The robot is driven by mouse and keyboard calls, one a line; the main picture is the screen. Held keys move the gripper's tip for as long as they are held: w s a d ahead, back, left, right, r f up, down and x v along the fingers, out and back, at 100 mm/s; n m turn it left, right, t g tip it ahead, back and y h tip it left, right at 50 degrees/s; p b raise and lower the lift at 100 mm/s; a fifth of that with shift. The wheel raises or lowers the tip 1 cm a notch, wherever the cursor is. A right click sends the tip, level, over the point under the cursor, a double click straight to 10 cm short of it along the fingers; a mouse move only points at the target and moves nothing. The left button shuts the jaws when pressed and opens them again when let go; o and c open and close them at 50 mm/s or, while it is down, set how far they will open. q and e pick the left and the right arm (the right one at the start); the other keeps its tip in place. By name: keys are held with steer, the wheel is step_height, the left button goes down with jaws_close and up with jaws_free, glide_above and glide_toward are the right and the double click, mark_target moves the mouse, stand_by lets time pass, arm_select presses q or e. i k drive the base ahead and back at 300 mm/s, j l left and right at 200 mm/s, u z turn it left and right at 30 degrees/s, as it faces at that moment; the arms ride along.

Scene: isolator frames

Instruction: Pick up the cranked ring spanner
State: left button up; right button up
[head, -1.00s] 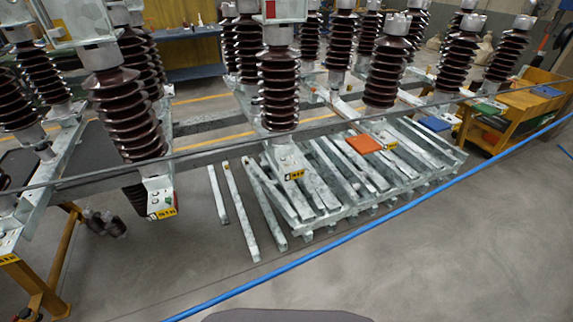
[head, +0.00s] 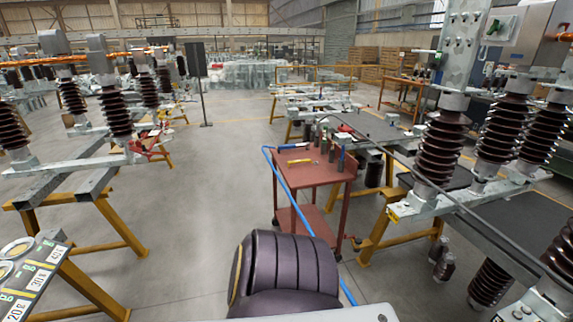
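I cannot make out the cranked ring spanner for sure in the head view. A red tool trolley (head: 318,176) stands ahead, a little right of the middle, with small tools on its top. One is a yellow piece (head: 300,161) lying flat. Another is a slim blue and dark piece (head: 292,147) near the back edge. Several short upright items (head: 331,152) stand at the right of the top. They are too small to name. Neither of my grippers shows in this view.
Isolator frames on yellow trestles stand at left (head: 104,206) and right (head: 376,226). A dark cable (head: 400,160) arches over the right side. The grey floor (head: 200,190) between is clear.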

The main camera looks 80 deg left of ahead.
mark_target(289, 163)
steer(key=u, duration=2.65)
